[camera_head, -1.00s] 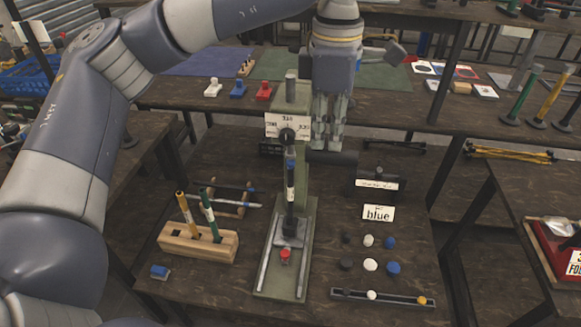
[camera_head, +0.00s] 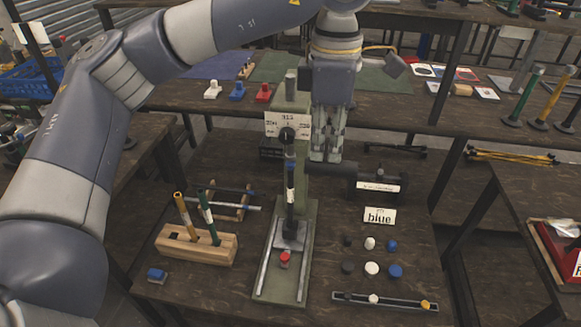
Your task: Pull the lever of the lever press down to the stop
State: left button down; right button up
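The green lever press (camera_head: 302,215) stands in the middle of the dark table, with a white scale plate near its top and a dark upright ram above its base. Its black lever (camera_head: 343,168) sticks out to the right from the column. My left gripper (camera_head: 325,159) points down, its fingers close together with nothing visible between them. The fingertips are at the top of the lever, near the column, and seem to touch it. The lever's root is partly hidden behind the fingers. My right gripper is not in view.
A wooden block (camera_head: 195,247) holding a yellow and a green rod stands left of the press. A labelled black block (camera_head: 377,184) is close to the lever's end.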

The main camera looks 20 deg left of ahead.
aim_at(323, 174)
pick_arm(q)
jog(key=shift+s+f+b, duration=0.1)
jog(key=shift+f+b, duration=0.5)
jog(key=shift+f, duration=0.45)
jog(key=shift+s+f+b, duration=0.2)
jog(key=shift+f+b, duration=1.15)
jog(key=shift+f, duration=0.2)
jog(key=shift+f, duration=0.25)
notch_tip(323, 174, down, 3)
jog(key=shift+s+r+b, duration=0.1)
jog(key=shift+r+b, duration=0.05)
jog(key=shift+b, duration=1.1)
